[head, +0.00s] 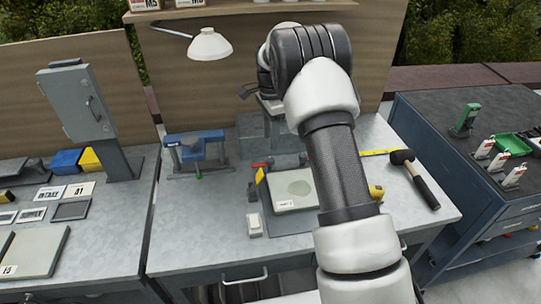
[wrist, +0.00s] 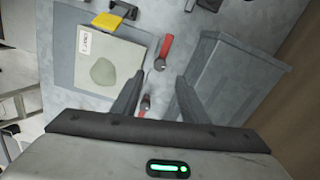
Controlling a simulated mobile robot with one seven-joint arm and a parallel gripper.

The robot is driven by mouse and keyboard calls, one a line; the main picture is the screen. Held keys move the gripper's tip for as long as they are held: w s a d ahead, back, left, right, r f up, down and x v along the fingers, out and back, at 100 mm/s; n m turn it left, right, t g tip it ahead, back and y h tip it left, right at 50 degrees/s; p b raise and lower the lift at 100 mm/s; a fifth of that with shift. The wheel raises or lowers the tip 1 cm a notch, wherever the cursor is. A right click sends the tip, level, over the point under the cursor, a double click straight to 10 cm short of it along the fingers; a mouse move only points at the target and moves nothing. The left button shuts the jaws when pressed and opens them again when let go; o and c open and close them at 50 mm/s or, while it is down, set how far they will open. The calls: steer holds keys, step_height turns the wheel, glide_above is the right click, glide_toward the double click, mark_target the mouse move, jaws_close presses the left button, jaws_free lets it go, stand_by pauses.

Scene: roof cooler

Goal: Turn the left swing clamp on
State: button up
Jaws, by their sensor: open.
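A grey fixture base holds a pale plate (head: 293,188) with a label and a greenish round patch; the plate also shows in the wrist view (wrist: 102,65). A clamp with a red handle (wrist: 166,46) and a metal pivot stands at the plate's back-left edge; its red handle also shows in the head view (head: 262,164). Another small clamp with some red (wrist: 145,103) shows between my fingers, partly hidden. My gripper (wrist: 159,76) is open and empty, its fingertips close to the red-handled clamp's pivot. My arm hides the gripper in the head view.
A yellow clamp (wrist: 107,20) with a black handle sits at the plate's left side. A grey block (wrist: 230,78) stands behind the plate, close to my right finger. A hammer (head: 422,185) lies at the right, and a blue vise-like tool (head: 194,146) stands at the left.

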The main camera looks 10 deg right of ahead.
mark_target(271, 159)
step_height(271, 159, down, 9)
steer(key=shift+r, duration=0.2)
jaws_close()
